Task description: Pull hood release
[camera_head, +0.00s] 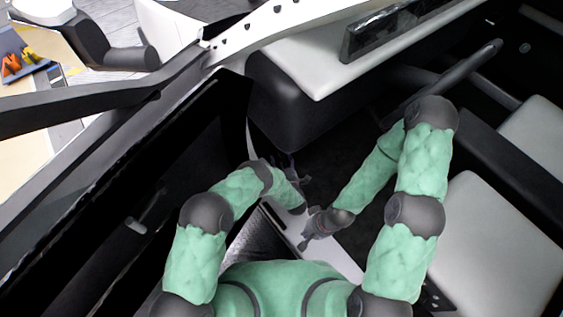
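No hood release that I can pick out clearly shows; the area under the dashboard is dark and partly behind my arms. My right gripper (312,236) is small and dark, low in the door opening over the pale sill, apart from the dashboard. Whether its fingers are apart is too small to tell. My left arm bends over the sill, and its dark end, around the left gripper (301,209), lies close to the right gripper. Its fingers cannot be made out. Small dark parts (291,167) show in the footwell just beyond the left forearm; I cannot tell what they are.
The open car door (150,190) stands at left, with a small handle (137,226). The white-topped dashboard (310,75) is ahead, its dark end close to the arms. The steering column or bar (470,65) and pale seat (500,245) are at right.

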